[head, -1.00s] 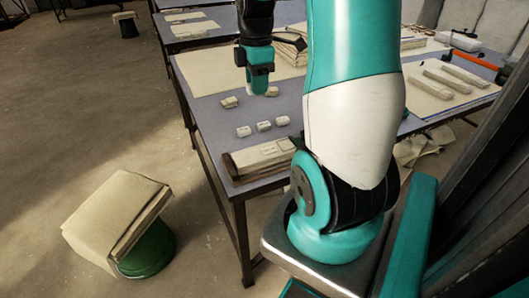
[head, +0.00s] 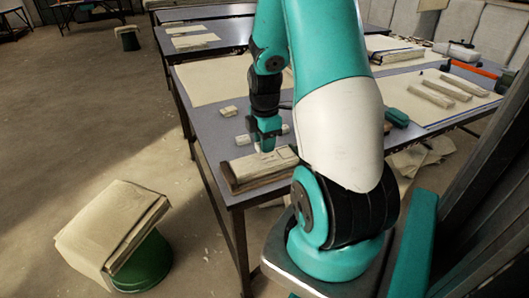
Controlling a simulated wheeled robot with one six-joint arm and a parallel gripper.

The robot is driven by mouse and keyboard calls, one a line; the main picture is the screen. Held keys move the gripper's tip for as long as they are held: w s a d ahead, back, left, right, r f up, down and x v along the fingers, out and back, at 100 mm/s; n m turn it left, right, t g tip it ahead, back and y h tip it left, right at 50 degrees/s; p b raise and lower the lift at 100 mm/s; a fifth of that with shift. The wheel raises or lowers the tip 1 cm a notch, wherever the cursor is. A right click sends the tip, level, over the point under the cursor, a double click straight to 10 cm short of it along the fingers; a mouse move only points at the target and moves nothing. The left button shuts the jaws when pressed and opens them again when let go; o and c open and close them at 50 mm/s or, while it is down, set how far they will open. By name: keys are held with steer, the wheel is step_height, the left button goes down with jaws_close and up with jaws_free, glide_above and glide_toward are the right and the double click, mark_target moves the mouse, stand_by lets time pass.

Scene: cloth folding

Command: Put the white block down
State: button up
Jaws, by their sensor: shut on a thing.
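My gripper (head: 264,145) points down over the near left corner of the table, shut on a small white block (head: 258,148). Only a small pale part of the block shows at the fingertips. It is just above or touching the back edge of a folded cloth stack (head: 250,167); I cannot tell which. Other white blocks lie behind: one stands apart (head: 229,111), one is left of the gripper (head: 243,140), and one is partly hidden at its right (head: 285,129).
The grey table (head: 207,127) carries a large beige cloth (head: 215,80) farther back. Long folded strips (head: 430,96) lie on the right. A green stool (head: 145,265) with cloth on it stands on the floor at left. My own arm hides the middle of the table.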

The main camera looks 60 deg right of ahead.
steer(key=shift+f, duration=1.6)
steer(key=shift+f+b, duration=0.2)
steer(key=shift+b, duration=0.1)
steer(key=o, duration=0.9)
steer(key=shift+r, duration=0.1)
